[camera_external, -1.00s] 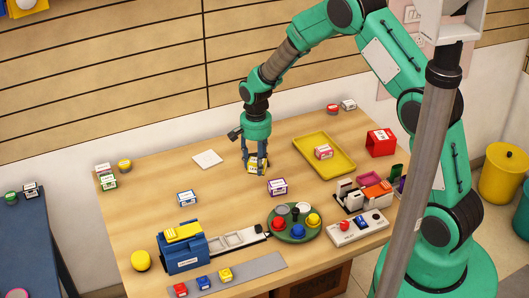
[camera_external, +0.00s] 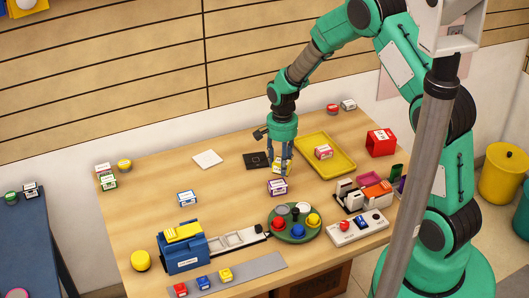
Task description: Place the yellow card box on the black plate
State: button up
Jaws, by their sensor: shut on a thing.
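My gripper (camera_external: 281,161) points down over the middle of the table and is shut on the yellow card box (camera_external: 279,169). The box is partly hidden by the fingers, and its height above the table is hard to tell. The flat black plate (camera_external: 255,160) lies on the table just left of the box in the picture, with its top bare. The box appears beside the plate, not over its middle.
A purple-edged card box (camera_external: 277,187) stands just in front of the held box. A yellow tray (camera_external: 339,170) with a red-and-white box lies close on the right. A white plate (camera_external: 208,159) lies left. A round green tray (camera_external: 295,236) with coloured pieces is nearer the front.

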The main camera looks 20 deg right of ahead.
jog(key=b, duration=0.2)
send_over(255, 159)
jog(key=shift+f, duration=0.75)
jog(key=shift+f+b, duration=0.5)
jog(key=shift+f, duration=1.25)
jog(key=shift+f, duration=0.15)
jog(key=o, duration=1.2)
notch_tip(255, 159, up, 12)
jog(key=shift+r+p, duration=0.15)
jog(key=shift+p, duration=1.05)
